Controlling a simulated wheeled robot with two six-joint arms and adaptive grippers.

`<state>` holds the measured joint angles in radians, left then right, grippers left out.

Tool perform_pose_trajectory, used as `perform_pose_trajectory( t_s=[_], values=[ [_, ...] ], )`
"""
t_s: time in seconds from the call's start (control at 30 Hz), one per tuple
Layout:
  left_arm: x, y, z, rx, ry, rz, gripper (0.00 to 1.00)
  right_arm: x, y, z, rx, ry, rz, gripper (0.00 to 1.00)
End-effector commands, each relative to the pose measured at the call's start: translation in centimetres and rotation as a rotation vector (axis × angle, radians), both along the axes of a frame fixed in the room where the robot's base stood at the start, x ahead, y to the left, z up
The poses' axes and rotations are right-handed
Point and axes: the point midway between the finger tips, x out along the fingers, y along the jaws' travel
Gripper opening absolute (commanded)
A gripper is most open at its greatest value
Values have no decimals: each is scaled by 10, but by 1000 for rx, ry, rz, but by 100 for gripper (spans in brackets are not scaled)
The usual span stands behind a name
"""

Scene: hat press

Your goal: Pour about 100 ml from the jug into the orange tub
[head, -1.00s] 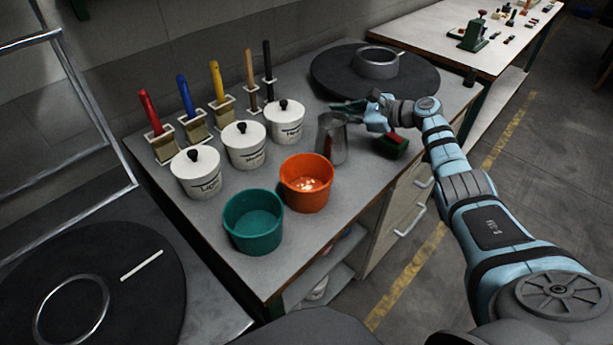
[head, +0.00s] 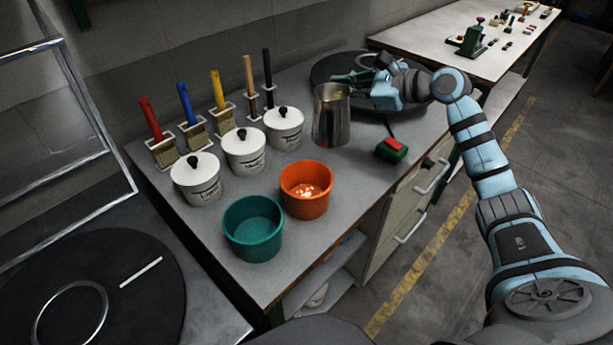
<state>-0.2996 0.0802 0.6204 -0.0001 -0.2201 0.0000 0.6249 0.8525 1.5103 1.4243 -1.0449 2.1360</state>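What the jug holds cannot be seen. My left gripper is not in view.
A teal tub (head: 253,240) stands left of the orange tub. Several white lidded pots (head: 244,158) and upright brushes (head: 220,90) line the back left. A green and red block (head: 391,151) lies right of the jug. A black disc (head: 325,68) lies behind my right gripper.

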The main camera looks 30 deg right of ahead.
Motion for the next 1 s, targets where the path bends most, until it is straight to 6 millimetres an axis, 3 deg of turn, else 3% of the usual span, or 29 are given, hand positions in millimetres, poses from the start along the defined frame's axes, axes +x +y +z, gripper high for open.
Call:
perform_pose_trajectory(
  t_s=[0.2, 0.5, 0.7, 1.0],
  values=[
    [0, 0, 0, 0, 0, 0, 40, -44, 47, -5, -1, 0, 90, 0],
    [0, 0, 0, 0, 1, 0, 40, -94, 101, -21, 3, -3, 217, 0],
    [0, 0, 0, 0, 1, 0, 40, -117, 124, -29, 5, -5, 276, 0],
    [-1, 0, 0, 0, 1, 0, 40, -137, 142, -36, 6, -9, 324, 0]
  ],
)
